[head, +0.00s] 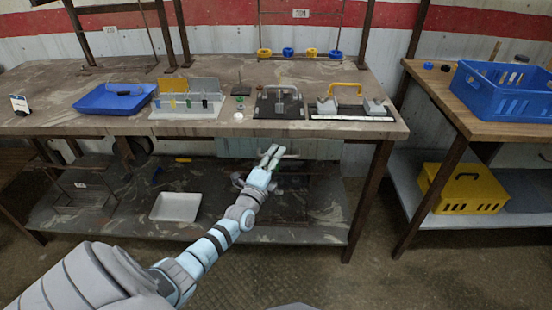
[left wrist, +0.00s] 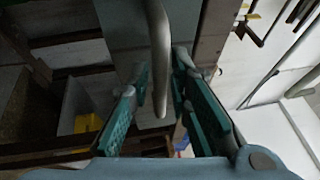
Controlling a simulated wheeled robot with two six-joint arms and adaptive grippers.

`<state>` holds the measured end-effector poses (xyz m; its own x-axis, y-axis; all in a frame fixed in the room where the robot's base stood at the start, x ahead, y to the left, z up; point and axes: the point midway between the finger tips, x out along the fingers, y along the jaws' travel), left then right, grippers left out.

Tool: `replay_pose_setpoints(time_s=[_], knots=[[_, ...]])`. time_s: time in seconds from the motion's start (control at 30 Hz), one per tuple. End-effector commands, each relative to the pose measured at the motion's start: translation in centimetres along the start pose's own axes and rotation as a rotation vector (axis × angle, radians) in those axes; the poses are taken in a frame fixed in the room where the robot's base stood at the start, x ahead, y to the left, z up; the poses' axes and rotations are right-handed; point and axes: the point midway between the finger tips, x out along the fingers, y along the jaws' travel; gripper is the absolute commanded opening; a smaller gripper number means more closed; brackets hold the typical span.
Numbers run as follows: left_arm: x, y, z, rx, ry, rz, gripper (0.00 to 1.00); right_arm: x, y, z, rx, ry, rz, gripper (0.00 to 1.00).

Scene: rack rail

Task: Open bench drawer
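The bench drawer (head: 232,148) shows as a pale grey-blue front under the bench top, right of the bench's middle. It looks pushed in. Its bar handle (head: 290,155) is partly hidden by my left gripper (head: 270,157) in the head view. In the left wrist view the grey handle bar (left wrist: 160,62) runs lengthwise between the two teal finger pads of my left gripper (left wrist: 162,108). The fingers are apart, with a gap visible on both sides of the bar. Whether either finger touches it I cannot tell. My right gripper is not in view.
The bench top (head: 50,85) holds a blue tray (head: 100,101), coloured pegs on a grey stand and black fixtures. A white tray (head: 176,206) lies on the lower shelf. A side table at the right carries a blue crate (head: 500,95). Floor in front is clear.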

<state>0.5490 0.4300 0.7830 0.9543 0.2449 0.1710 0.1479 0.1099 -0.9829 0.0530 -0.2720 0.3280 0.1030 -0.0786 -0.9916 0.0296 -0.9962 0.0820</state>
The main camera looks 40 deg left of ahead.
Motion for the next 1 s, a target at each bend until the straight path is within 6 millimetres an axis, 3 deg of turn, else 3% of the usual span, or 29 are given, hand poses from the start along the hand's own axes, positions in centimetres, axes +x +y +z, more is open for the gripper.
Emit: replay_pose_setpoints(time_s=[0.03,0.17,0.63,0.83,1.0], knots=[[0.0,0.0,0.0,0.0,0.0,0.0,0.18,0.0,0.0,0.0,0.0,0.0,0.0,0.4],[0.0,0.0,0.0,0.0,0.0,0.0,0.0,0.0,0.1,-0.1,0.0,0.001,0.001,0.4],[-0.5,-0.2,-0.1,0.001,0.0,0.003,0.0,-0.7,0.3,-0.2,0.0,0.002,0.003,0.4],[-2.6,-1.0,-1.0,-0.001,0.001,0.007,0.0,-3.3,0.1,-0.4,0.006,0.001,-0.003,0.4],[-5.8,-1.8,-2.4,-0.001,0.001,0.01,0.0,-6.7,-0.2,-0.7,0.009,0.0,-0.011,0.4]])
